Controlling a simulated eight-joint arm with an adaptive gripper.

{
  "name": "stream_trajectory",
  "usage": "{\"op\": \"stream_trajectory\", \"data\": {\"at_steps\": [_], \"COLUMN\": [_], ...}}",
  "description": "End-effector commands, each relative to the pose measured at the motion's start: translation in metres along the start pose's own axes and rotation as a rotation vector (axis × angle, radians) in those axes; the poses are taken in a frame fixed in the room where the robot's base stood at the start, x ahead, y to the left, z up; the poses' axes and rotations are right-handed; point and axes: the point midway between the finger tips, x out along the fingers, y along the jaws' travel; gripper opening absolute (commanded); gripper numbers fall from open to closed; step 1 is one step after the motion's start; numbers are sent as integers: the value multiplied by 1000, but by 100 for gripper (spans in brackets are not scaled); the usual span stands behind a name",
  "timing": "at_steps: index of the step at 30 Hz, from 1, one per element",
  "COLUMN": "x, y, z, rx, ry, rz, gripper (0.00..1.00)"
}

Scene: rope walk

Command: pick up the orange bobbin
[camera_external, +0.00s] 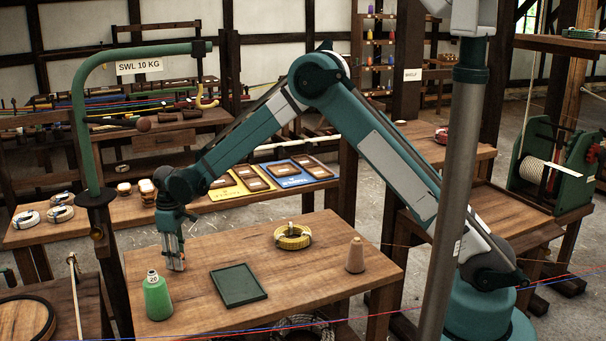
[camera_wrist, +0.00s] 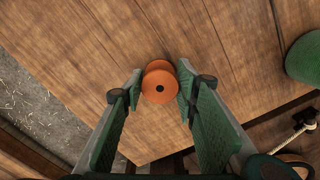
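The orange bobbin (camera_wrist: 160,88) shows in the wrist view, a small flanged spool with a dark centre hole. It sits between the tips of my gripper (camera_wrist: 160,78), with a finger on each side and only thin gaps to the flange. My gripper looks open around it. In the external view my gripper (camera_external: 174,262) points down low over the left part of the wooden table (camera_external: 205,312). The bobbin cannot be made out there, hidden by the fingers.

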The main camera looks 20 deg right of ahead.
Motion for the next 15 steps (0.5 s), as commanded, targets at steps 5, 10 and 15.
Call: {"op": "stream_trajectory", "data": {"at_steps": [5, 10, 15], "x": [0, 0, 0], "y": [0, 0, 0], "z": [0, 0, 0], "rx": [0, 0, 0], "ry": [0, 0, 0], "rz": [0, 0, 0], "gripper": [30, 18, 18]}}
